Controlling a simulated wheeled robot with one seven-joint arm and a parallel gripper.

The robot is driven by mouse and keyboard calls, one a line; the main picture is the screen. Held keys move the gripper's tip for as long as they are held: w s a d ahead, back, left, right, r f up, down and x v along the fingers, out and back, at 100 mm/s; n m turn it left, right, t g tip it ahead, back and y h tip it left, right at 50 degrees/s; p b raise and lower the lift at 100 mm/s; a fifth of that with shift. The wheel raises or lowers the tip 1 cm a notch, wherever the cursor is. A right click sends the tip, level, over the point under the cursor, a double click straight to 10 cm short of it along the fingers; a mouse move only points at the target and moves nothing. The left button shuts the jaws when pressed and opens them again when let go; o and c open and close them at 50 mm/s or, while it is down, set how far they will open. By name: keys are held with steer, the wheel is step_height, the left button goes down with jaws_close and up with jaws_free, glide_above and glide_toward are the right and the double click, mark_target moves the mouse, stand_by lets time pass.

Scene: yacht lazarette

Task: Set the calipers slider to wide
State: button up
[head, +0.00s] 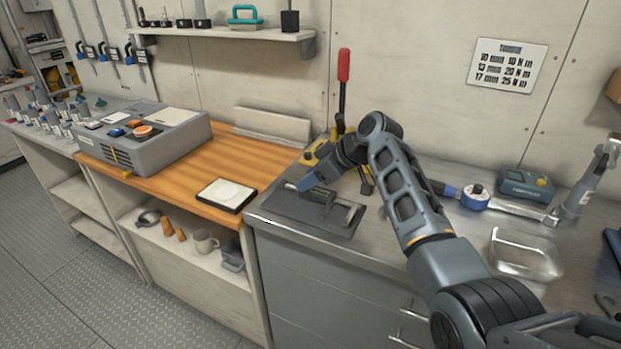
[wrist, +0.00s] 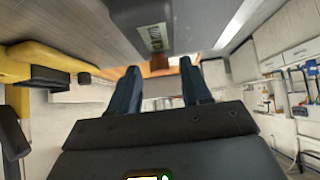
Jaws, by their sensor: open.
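The calipers (head: 352,214) lie on a dark mat (head: 282,208) on the steel counter. A pale metal part shows at each end, with a dark block between them. My gripper (head: 305,184) is low over the left, far part of the mat and hides some of the calipers. In the wrist view my gripper (wrist: 159,72) has its two dark fingers apart, with nothing held between them. A dark grey block with a small pale label, which looks like the slider (wrist: 190,25), fills the top middle just beyond the fingertips. Whether they touch it cannot be told.
A yellow tool with a red-handled lever (head: 343,68) stands close behind my gripper. To the right are a blue-and-silver wrench (head: 475,197) and a clear tray (head: 525,255). A framed white pad (head: 227,194) and a grey machine (head: 150,140) sit on the wooden bench at left.

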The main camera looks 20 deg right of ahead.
steer(key=v, duration=0.7)
steer(key=shift+d+r+b, duration=0.1)
steer(key=shift+b, duration=0.3)
steer(key=shift+s, duration=0.1)
